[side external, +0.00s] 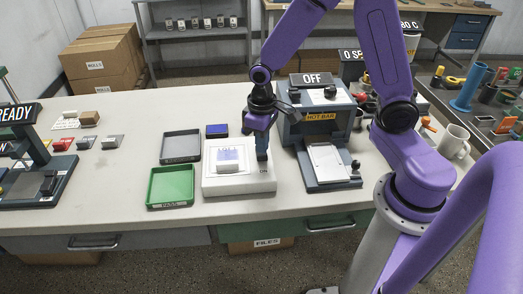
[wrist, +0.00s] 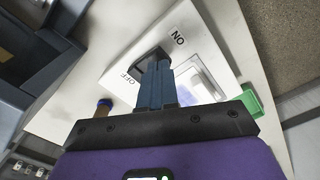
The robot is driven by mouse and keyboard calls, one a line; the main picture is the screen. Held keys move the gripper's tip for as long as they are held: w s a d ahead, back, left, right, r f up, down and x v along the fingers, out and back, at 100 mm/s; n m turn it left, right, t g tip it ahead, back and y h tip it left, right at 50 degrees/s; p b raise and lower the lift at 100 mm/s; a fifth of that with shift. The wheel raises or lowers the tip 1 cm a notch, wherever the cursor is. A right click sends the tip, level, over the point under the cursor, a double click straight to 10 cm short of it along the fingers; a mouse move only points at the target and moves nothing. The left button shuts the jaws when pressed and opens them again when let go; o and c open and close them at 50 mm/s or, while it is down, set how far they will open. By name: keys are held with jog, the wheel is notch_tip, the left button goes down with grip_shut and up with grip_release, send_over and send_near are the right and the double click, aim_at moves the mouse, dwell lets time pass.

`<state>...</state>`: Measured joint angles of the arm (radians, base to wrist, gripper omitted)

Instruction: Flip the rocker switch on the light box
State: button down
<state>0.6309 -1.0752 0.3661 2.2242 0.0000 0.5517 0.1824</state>
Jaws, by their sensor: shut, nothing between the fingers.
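The light box (side external: 225,187) is a white box on the table, with a lit panel and a small white block with blue marks on top. In the wrist view the box (wrist: 200,38) shows a black rocker switch (wrist: 150,56) between the labels ON and OFF. My gripper (side external: 262,158) points down over the right side of the box, with its fingers together and nothing held. In the wrist view my gripper's fingertips (wrist: 156,68) are right at the rocker and hide part of it. I cannot tell whether they touch it, nor which way the rocker is tilted.
A green tray (side external: 171,203) and a grey tray (side external: 181,159) lie left of the box, with a blue pad (side external: 217,130) behind it. The hot bar machine (side external: 296,135), under an OFF sign (side external: 311,79), stands close on the right.

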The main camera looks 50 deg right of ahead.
aim_at(262, 156)
jog(key=shift+f, duration=1.05)
dwell(0.6)
jog(key=shift+r, duration=3.5)
jog(key=s+r+n, duration=0.2)
jog(key=s+n, duration=0.2)
jog(key=s, duration=0.6)
jog(key=s+r+n, duration=0.3)
jog(key=s+n, duration=0.2)
jog(key=s, duration=0.6)
jog(key=shift+a+r+n, duration=0.2)
jog(key=shift+a+n, duration=0.1)
